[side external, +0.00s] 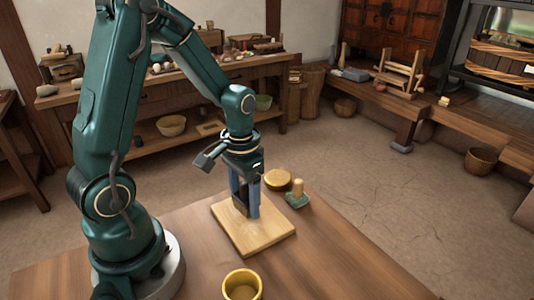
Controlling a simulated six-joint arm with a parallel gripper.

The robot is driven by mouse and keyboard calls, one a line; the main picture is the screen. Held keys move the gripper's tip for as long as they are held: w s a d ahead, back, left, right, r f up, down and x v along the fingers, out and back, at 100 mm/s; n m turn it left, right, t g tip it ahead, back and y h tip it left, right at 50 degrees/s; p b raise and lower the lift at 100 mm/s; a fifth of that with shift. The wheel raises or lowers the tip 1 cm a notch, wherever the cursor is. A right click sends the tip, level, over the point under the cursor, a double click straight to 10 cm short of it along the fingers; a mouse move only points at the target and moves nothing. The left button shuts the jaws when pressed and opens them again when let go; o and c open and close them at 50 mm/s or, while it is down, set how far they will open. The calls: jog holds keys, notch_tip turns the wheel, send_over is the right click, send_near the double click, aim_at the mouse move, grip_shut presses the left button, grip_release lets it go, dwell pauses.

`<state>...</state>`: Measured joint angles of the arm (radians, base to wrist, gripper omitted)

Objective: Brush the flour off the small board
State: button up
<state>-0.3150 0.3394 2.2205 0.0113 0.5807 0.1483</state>
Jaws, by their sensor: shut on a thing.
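The small board (252,232) is a pale wooden square lying flat on the table. No flour can be made out on it at this size. My gripper (246,208) points down over the far part of the board. Its blue fingers are shut on a small dark thing (241,205) at or just above the board's surface. The fingers mostly hide this thing, so I cannot tell whether it is a brush or whether it touches the board. A green-based piece with an upright wooden knob (297,191) stands just beyond the board's right corner.
A round yellowish lidded pot or disc (278,180) sits behind the board. A yellow cup (242,286) stands at the table's front edge. The brown table (340,255) is clear to the right. Benches with bowls and tools line the walls, away from the table.

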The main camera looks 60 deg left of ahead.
aim_at(268, 231)
jog(key=shift+a, duration=1.6)
jog(key=shift+w+a, duration=0.2)
jog(key=shift+w+d, duration=0.3)
jog(key=shift+d, duration=5.15)
jog(key=r, duration=0.2)
jog(key=shift+d+r, duration=0.3)
jog(key=shift+r, duration=2.85)
